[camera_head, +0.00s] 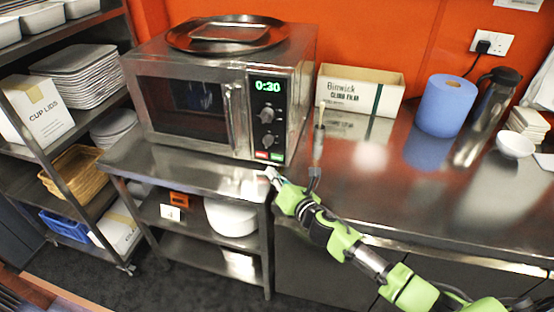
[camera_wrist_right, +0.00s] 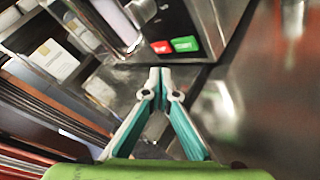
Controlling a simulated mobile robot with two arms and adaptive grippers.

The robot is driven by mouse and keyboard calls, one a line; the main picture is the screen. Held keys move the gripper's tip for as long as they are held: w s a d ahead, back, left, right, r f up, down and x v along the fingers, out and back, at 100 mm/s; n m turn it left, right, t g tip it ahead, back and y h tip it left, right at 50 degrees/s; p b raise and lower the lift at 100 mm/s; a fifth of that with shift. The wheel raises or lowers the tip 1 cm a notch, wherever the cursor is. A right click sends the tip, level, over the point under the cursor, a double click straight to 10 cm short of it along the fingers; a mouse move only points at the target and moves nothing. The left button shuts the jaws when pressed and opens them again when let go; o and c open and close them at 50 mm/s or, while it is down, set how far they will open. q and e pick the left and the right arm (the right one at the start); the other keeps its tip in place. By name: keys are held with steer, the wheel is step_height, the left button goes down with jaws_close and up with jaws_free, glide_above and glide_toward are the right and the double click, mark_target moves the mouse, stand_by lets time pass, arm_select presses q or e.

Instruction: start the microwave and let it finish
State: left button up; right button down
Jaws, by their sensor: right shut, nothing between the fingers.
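The steel microwave (camera_head: 190,100) stands on the steel counter with its door shut. Its green display (camera_head: 268,86) reads 0:30. Below the display are two dark knobs, then a red button (camera_head: 262,155) and a green button (camera_head: 277,157). In the right wrist view the red button (camera_wrist_right: 161,47) and the green start button (camera_wrist_right: 185,44) show at the top. My right gripper (camera_head: 271,174) is in front of and below these buttons, apart from them. In the right wrist view its fingertips (camera_wrist_right: 160,73) are together with nothing between them. My left gripper is in neither view.
A round metal tray (camera_head: 185,40) lies on the microwave. A cling film box (camera_head: 360,90), a blue paper roll (camera_head: 447,105) and a dark flask (camera_head: 488,100) stand right of it. A shelf rack (camera_head: 95,190) is at left. The counter front (camera_head: 360,190) is clear.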

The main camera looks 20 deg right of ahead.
mark_target(277, 157)
steer(key=shift+w+d, duration=0.45)
steer(key=shift+w, duration=0.25)
steer(key=shift+w+d, duration=0.45)
steer(key=shift+w, duration=0.25)
stand_by(0.4)
steer(key=shift+w+d, duration=0.25)
steer(key=shift+w, duration=0.1)
